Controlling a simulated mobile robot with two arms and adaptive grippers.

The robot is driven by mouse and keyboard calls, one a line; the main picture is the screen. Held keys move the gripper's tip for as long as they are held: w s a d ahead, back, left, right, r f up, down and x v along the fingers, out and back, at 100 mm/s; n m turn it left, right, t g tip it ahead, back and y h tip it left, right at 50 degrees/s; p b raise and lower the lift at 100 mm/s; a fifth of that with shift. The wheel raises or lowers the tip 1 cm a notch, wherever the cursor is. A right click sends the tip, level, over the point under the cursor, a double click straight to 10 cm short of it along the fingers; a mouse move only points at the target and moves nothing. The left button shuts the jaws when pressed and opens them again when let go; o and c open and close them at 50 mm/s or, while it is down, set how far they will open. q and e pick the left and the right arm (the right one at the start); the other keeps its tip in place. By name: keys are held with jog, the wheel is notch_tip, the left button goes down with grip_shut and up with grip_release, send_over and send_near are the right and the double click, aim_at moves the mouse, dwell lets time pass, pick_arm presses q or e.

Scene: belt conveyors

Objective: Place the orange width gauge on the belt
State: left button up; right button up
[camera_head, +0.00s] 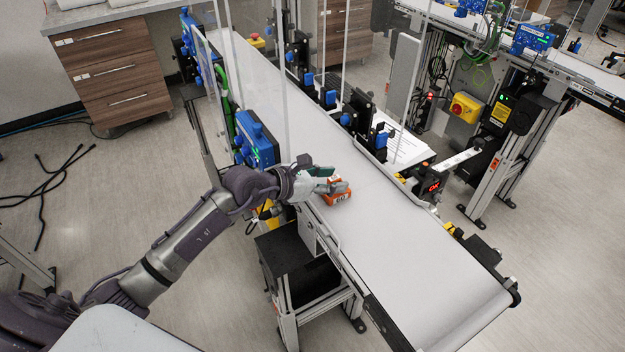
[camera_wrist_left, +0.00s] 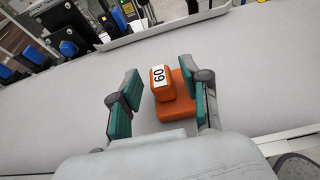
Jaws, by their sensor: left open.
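The orange width gauge (camera_head: 338,198) sits on the white belt (camera_head: 400,250) near its left edge. In the left wrist view the orange width gauge (camera_wrist_left: 176,105) is a stepped block with a white label reading 60. My left gripper (camera_head: 335,183) is over the gauge in the head view, hiding part of it. In the left wrist view my left gripper (camera_wrist_left: 160,100) is open, with teal pads on both sides of the gauge. The right pad is close to the gauge; I cannot tell if it touches. A clear gap shows on the left. My right gripper is not in view.
Blue sensors (camera_head: 258,140) and clear panels line the belt's left side farther up. Black-and-blue devices (camera_head: 358,115) and a metal guide rail stand along its right side. The belt is bare from the gauge down to its near end.

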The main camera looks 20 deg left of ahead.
pick_arm(q)
jog(key=b+v, duration=0.3)
jog(key=v, duration=0.8)
jog(key=shift+r, duration=0.1)
